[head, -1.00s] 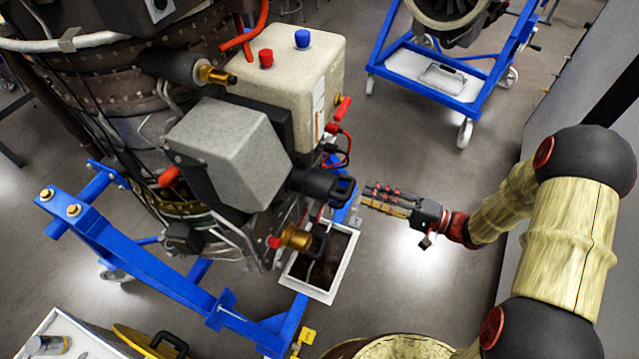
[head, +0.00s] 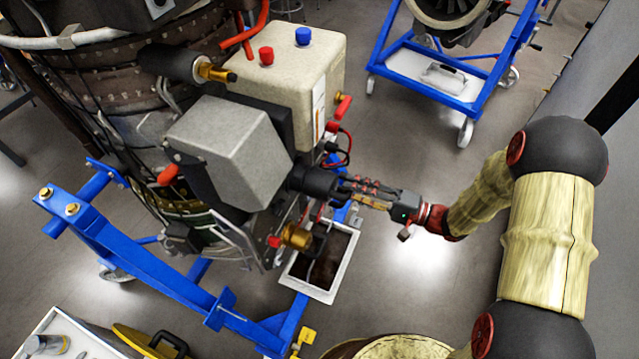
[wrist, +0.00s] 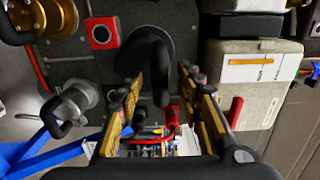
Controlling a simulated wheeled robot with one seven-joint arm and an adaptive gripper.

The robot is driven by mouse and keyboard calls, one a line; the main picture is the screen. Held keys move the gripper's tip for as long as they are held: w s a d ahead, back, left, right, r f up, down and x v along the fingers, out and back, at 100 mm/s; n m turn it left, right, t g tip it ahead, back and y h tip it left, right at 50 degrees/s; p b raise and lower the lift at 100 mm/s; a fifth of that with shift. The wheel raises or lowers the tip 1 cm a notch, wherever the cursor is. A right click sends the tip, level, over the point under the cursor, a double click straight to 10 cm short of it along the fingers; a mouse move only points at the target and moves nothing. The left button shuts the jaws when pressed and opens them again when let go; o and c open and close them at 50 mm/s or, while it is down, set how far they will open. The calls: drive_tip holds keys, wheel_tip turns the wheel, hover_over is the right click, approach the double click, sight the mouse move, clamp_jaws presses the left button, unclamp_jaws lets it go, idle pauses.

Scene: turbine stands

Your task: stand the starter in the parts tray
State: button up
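A black cylindrical unit with a loop handle, apparently the starter (head: 312,182), sticks out of the engine's side below the grey box. In the wrist view, the starter (wrist: 150,52) has its dark handle reaching down between my fingers. My gripper (head: 345,186) is at the handle; in the wrist view my gripper (wrist: 160,78) is open, one finger on each side of the handle, with gaps showing. A white-rimmed tray with a dark inside (head: 346,262) lies below the engine. The frames do not show clearly whether this is the parts tray.
A brass unit with a black handle (head: 297,237) sits just below the starter. The blue stand frame (head: 150,270) runs along the lower left. A white-topped surface with a can (head: 55,345) is at the lower left corner. Open floor (head: 420,150) lies right of the engine.

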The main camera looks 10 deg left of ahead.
drive_tip(key=shift+c, duration=1.2)
clamp_jaws()
idle(0.3)
drive_tip(key=shift+r, duration=0.1)
